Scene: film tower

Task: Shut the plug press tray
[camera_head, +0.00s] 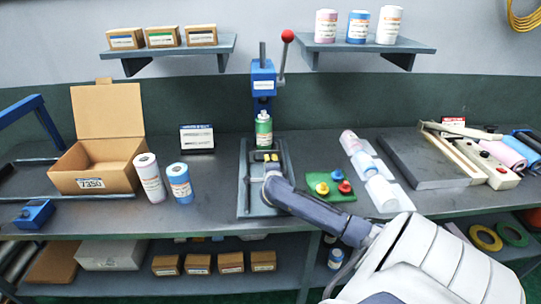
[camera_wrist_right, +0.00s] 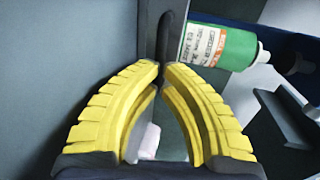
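The plug press (camera_head: 263,82) is blue with a red-knobbed lever and stands at the back middle of the bench. The press tray (camera_head: 244,190) is a grey frame reaching forward from the press toward the bench front. My right gripper (camera_head: 267,157) is over the tray's far part. In the right wrist view its yellow fingertips (camera_wrist_right: 164,66) close around a dark upright handle (camera_wrist_right: 165,32). My left gripper is out of view.
A green mat (camera_head: 330,187) with colored knobs and several lying rolls are to the right.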

